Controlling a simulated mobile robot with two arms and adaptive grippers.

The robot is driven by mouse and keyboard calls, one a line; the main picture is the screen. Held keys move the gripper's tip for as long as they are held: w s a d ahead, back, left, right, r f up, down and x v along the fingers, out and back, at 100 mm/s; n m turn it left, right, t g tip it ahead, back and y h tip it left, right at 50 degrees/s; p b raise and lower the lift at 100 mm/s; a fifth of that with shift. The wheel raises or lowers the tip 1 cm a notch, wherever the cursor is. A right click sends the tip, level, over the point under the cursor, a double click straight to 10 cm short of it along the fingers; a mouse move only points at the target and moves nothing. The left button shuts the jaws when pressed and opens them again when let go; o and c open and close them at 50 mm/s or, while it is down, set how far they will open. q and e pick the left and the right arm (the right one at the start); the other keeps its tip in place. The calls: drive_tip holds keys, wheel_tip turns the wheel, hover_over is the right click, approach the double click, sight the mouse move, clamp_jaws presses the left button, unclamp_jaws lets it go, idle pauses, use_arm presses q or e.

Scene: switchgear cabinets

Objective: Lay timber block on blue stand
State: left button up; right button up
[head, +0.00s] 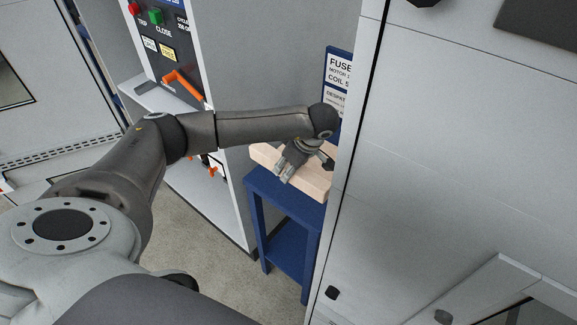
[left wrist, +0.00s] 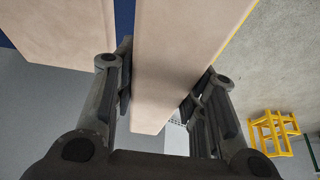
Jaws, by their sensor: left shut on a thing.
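The blue stand (head: 258,187) is a narrow table between a cabinet and a large grey panel. Pale timber (head: 312,182) lies at its top in the head view, partly covered by my gripper. My left gripper (head: 286,170) is over the timber, with its fingers pointing down. In the left wrist view, its fingers are shut on a long timber block (left wrist: 175,65), one on each side. A second pale wooden surface (left wrist: 65,30) runs beside it on the left, with a blue strip between. Whether the held block touches the stand cannot be told. My right gripper is not in view.
A cabinet with an orange handle (head: 183,85) stands left of the stand. A large grey panel (head: 450,150) is close on the right. A blue-framed sign (head: 338,72) is behind. A yellow frame (left wrist: 275,133) stands on the floor. Floor in front is clear.

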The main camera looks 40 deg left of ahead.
sight(301, 171)
use_arm(q)
wheel_tip(301, 171, down, 3)
drive_tip(key=shift+s+f+b, duration=0.1)
drive_tip(key=shift+b, duration=1.1)
wheel_tip(301, 171, down, 3)
drive_tip(key=shift+r+b, duration=0.1)
drive_tip(key=shift+b, duration=1.05)
drive_tip(key=shift+f+b, duration=0.4)
drive_tip(key=shift+f, duration=0.1)
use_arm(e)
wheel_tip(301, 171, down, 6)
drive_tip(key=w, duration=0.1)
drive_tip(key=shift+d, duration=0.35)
use_arm(q)
drive_tip(key=shift+f+b, duration=0.55)
drive_tip(key=shift+f, duration=0.15)
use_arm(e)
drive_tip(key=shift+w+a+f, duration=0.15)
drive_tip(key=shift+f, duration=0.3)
use_arm(q)
drive_tip(key=o, duration=1.3)
drive_tip(key=v, duration=1.2)
drive_tip(key=shift+r, duration=0.1)
